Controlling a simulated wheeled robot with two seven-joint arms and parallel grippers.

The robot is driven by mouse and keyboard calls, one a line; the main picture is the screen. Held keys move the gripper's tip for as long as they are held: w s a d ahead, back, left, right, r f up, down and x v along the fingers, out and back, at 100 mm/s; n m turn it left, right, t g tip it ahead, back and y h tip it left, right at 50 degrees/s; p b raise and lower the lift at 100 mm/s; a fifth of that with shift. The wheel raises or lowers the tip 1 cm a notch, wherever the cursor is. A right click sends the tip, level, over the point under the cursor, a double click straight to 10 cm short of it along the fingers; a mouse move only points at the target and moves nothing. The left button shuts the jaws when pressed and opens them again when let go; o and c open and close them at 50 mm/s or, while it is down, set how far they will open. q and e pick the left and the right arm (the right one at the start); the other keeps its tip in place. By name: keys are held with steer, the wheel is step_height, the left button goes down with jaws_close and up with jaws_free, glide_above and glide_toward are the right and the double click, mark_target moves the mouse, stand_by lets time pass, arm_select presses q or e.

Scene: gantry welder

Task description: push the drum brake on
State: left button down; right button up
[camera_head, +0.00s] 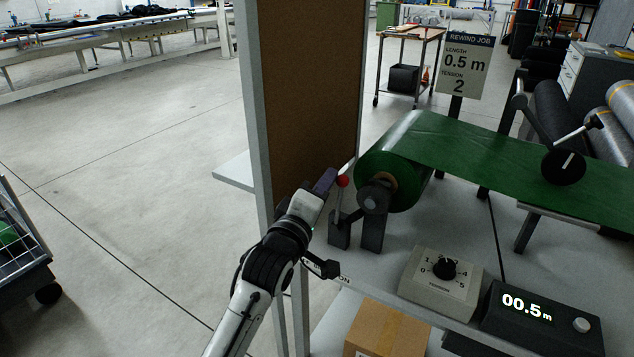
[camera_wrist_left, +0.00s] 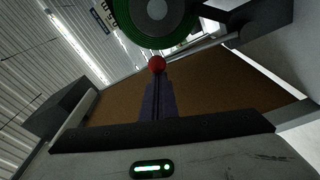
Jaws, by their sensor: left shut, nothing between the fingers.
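The drum brake is a thin lever with a red ball knob (camera_head: 342,181), standing at the left end of the green roll (camera_head: 408,185). My left gripper (camera_head: 327,180) is shut and empty. Its fingertips are just left of the knob in the head view; whether they touch it I cannot tell. In the left wrist view the red knob (camera_wrist_left: 157,64) sits straight beyond the shut fingertips (camera_wrist_left: 157,82), with the end of the green roll (camera_wrist_left: 155,15) behind it. The lower part of the lever is partly hidden. My right gripper is not in view.
A brown panel (camera_head: 305,90) in a grey frame stands close behind my left gripper. A tension dial box (camera_head: 440,285) and a length counter (camera_head: 540,320) reading 00.5 m sit on the bench to the right. A sign (camera_head: 465,65) gives length 0.5 m, tension 2. A cardboard box (camera_head: 385,335) is below.

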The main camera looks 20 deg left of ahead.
arm_select(q)
steer(key=shift+d, duration=0.3)
steer(key=w+a+r+p, duration=0.1)
steer(key=a+p, duration=0.1)
steer(key=a, duration=0.2)
steer(key=s+a, duration=0.1)
steer(key=s, duration=0.8)
steer(key=shift+a+f+b, duration=0.15)
steer(key=shift+b, duration=0.3)
steer(key=s+d+f+m+g, duration=0.1)
steer(key=s+f+m+g, duration=0.4)
steer(key=s+f, duration=0.9)
steer(key=s+d+f+m+g, duration=0.1)
steer(key=s+f+m+g, duration=0.3)
steer(key=f, duration=1.8)
steer(key=s+m, duration=0.5)
steer(key=s, duration=0.5)
steer(key=shift+d+g, duration=0.15)
steer(key=shift+g, duration=0.25)
